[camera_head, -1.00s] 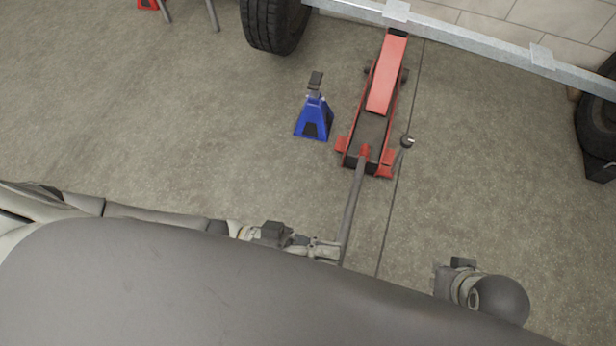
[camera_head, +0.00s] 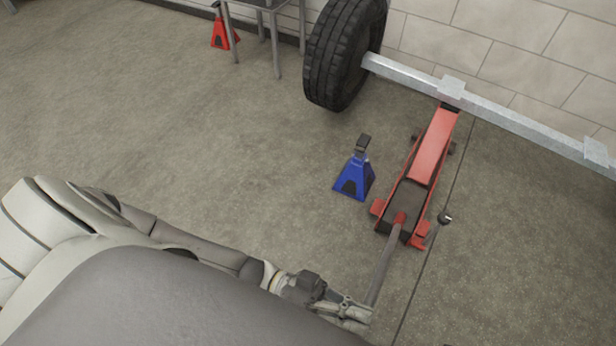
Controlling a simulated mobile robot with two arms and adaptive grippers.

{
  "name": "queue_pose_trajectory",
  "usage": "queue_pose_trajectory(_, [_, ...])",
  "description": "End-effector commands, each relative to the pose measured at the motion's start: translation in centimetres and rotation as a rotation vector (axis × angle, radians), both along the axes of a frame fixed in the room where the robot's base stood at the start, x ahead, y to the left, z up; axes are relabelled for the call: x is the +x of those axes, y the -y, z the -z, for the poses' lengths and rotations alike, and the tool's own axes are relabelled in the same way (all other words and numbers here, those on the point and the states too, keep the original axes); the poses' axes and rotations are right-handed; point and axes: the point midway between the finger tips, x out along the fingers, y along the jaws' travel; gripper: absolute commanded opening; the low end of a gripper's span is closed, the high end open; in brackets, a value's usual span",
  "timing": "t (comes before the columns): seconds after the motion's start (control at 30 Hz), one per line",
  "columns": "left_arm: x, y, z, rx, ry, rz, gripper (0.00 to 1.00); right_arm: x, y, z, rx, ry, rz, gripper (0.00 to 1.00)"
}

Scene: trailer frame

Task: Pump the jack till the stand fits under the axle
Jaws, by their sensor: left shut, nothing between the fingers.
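The red floor jack (camera_head: 432,148) stands on the floor with its front end under the grey axle (camera_head: 510,118). Its grey handle (camera_head: 384,265) slopes back toward me. The blue jack stand (camera_head: 354,180) stands upright on the floor left of the jack, apart from it and out in front of the axle. My left gripper (camera_head: 358,313) is shut and empty at the near end of the handle; I cannot tell whether it touches it. The handle's tip is hidden at the gripper. My right gripper is out of view.
A tyre (camera_head: 342,55) is at the axle's left end. A red stand (camera_head: 222,36) is by a grey table (camera_head: 262,8) at the back. A small dark-headed part (camera_head: 444,217) sticks out beside the jack. The floor left of the blue stand is clear.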

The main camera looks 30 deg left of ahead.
Motion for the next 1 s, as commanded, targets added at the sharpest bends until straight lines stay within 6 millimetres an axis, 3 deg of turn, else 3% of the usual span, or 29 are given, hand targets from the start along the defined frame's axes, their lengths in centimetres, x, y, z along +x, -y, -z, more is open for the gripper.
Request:
queue_pose_trajectory(0.07, [0.3,-0.1,-0.6,-0.002,0.003,-0.004,0.0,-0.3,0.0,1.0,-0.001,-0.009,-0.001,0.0])
queue_pose_trajectory(0.3, [-0.3,-6.1,0.4,0.001,0.002,-0.005,0.0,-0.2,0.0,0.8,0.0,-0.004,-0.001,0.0])
queue_pose_trajectory(0.5, [-0.5,-9.0,0.6,-0.003,0.005,-0.004,0.0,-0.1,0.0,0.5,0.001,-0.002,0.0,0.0])
queue_pose_trajectory(1.0, [-0.6,-9.8,0.6,-0.006,0.005,-0.004,0.0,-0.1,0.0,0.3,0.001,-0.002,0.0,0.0])
